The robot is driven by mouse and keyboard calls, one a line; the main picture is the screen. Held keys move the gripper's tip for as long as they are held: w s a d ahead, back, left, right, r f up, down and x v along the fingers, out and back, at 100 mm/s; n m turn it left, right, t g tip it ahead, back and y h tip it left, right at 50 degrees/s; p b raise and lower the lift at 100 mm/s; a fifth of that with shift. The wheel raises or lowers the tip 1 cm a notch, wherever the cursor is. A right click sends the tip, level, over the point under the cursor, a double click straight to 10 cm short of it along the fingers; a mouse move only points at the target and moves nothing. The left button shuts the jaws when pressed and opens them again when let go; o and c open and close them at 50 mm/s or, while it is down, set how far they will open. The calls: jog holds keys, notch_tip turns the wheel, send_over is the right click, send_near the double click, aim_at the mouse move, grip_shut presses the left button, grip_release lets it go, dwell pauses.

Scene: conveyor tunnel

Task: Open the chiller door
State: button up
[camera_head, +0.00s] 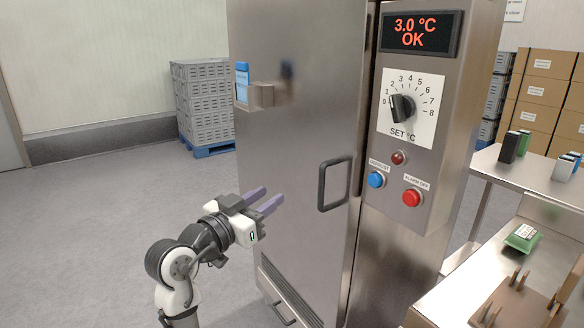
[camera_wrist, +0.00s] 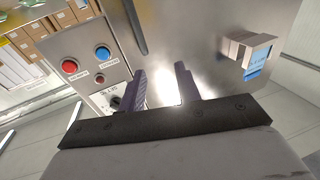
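The chiller door (camera_head: 295,140) is a tall stainless steel panel, and it looks shut. Its dark vertical loop handle (camera_head: 335,184) is on the right side of the door, near the control panel. My gripper (camera_head: 265,198) is in front of the door, left of the handle and apart from it. Its two purple fingers are spread with nothing between them. In the wrist view the fingers (camera_wrist: 160,84) point at the bare door, and a dark bar that looks like part of the handle (camera_wrist: 136,27) shows above them.
The control panel has a display (camera_head: 420,32), a dial (camera_head: 402,107), a blue button (camera_head: 376,179) and a red button (camera_head: 411,197). A steel table (camera_head: 530,178) and a bench with a green pack (camera_head: 523,237) stand right. Grey crates (camera_head: 204,98) stand back left. Floor at left is clear.

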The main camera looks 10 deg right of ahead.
jog(key=d+f+m+g, duration=0.1)
jog(key=d+g, duration=0.1)
jog(key=d, duration=0.2)
jog(key=p, duration=0.4)
send_over(320, 209)
jog(key=shift+w+d+f+h, duration=0.2)
jog(key=shift+w+h, duration=0.1)
jog(key=shift+w, duration=0.1)
grip_shut()
